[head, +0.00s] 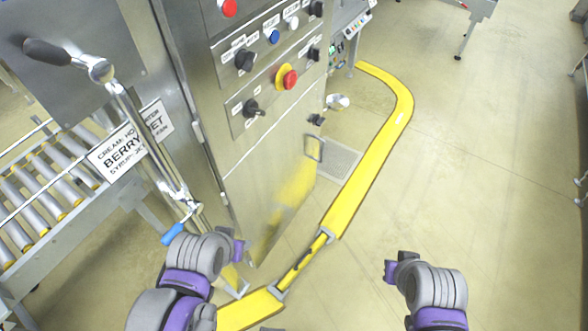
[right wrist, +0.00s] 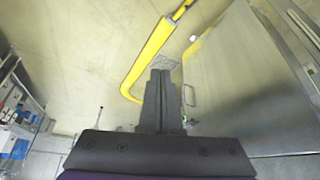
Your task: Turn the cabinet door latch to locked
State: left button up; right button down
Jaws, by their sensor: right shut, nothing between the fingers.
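The grey metal cabinet (head: 262,180) stands left of centre in the head view, its lower door reflecting yellow. A small dark fitting (head: 317,120), perhaps the latch, sits on its right edge above a looped metal handle (head: 315,148). Its turn position is too small to tell. The handle also shows in the right wrist view (right wrist: 189,95). My left gripper (head: 241,250) is low in front of the cabinet; its fingers are too unclear to read. My right gripper (head: 390,270) is over open floor, right of the cabinet and apart from it. Its fingers (right wrist: 160,100) are shut and empty.
A yellow floor barrier (head: 365,165) curves along the cabinet's right side. A lever with a black knob (head: 46,52) and a blue-tipped rod (head: 172,234) stand left, near my left arm. A roller conveyor (head: 40,195) lies farther left.

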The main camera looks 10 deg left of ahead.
aim_at(318, 121)
jog(key=i+l, duration=0.25)
jog(key=l, duration=0.15)
jog(key=i+l+z, duration=0.1)
jog(key=i+l, duration=0.15)
jog(key=l, duration=0.15)
jog(key=i, duration=0.45)
jog(key=l+z, duration=0.05)
